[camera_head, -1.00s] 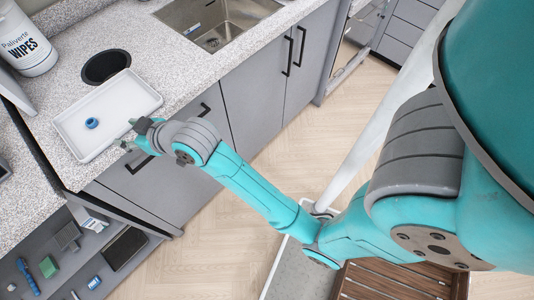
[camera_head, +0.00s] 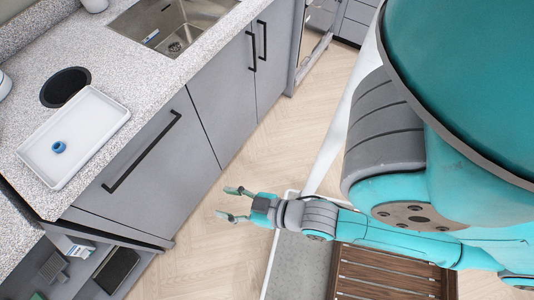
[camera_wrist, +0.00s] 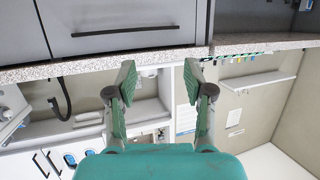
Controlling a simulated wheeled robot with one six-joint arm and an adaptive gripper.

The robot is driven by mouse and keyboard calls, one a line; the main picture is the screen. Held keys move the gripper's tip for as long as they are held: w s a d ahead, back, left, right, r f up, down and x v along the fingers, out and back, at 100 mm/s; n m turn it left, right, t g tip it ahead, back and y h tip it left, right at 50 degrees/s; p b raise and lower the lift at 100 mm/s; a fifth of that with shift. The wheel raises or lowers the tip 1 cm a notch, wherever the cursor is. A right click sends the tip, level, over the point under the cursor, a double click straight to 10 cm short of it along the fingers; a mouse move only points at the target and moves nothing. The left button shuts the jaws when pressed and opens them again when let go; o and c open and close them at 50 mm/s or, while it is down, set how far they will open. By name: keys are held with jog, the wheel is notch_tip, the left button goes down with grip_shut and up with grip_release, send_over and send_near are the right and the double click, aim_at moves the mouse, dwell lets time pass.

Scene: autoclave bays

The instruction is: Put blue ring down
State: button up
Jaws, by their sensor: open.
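The blue ring (camera_head: 58,147) lies in the white tray (camera_head: 101,137) on the speckled counter, in the head view. It sits towards the tray's left part, with nothing touching it from above. My gripper (camera_head: 228,204) is open and empty, out over the floor in front of the cabinets, well to the right of the tray and clear of the counter. In the wrist view my gripper (camera_wrist: 160,84) shows its two fingers spread with nothing between them. The ring is not seen in the wrist view.
A round dark opening (camera_head: 65,87) is in the counter behind the tray. A sink (camera_head: 172,32) is farther back. Grey cabinets (camera_head: 157,165) with black handles stand in front of my gripper. A slatted wooden piece (camera_head: 385,277) lies at the lower right. Floor (camera_head: 205,245) is free at lower middle.

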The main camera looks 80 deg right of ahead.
jog(key=v, duration=1.1)
jog(key=shift+r, duration=0.25)
